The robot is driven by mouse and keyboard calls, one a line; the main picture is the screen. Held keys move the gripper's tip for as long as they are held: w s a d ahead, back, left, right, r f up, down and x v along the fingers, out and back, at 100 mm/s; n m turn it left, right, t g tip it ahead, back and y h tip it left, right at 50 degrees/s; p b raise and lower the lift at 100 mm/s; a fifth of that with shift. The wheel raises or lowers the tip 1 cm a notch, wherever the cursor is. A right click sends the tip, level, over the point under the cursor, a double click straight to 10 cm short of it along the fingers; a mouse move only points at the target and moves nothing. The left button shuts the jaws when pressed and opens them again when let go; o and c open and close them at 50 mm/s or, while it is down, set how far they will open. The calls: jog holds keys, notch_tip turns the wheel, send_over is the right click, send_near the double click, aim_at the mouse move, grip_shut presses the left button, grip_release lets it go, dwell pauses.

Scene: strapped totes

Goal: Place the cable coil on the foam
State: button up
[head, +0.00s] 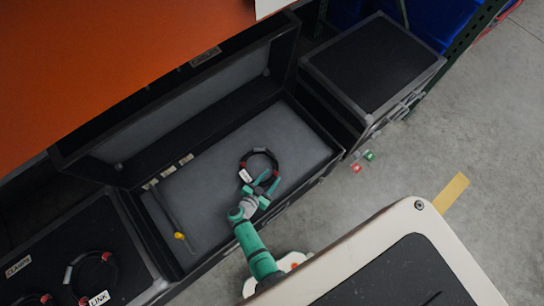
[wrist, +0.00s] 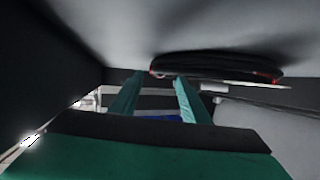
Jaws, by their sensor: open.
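The cable coil (head: 258,162) is a black ring with red bands and a white tag. It lies on the grey foam (head: 215,175) inside the open case. In the wrist view the coil (wrist: 225,66) shows edge-on against the pale grey foam (wrist: 180,30). My gripper (head: 267,182) is inside the case at the near edge of the coil. In the wrist view its two green fingers (wrist: 158,78) are apart, with the tips close to one end of the coil. Nothing is clearly held; I cannot tell whether a finger touches the coil.
The case's front wall (head: 300,197) is close to my gripper. A rod with a yellow end (head: 180,236) lies at the case's left. Another coil (head: 90,277) tagged LINK rests on the left case. A closed case (head: 372,65) stands right. Foam left of the coil is clear.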

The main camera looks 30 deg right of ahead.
jog(key=v, duration=0.6)
dwell(0.5)
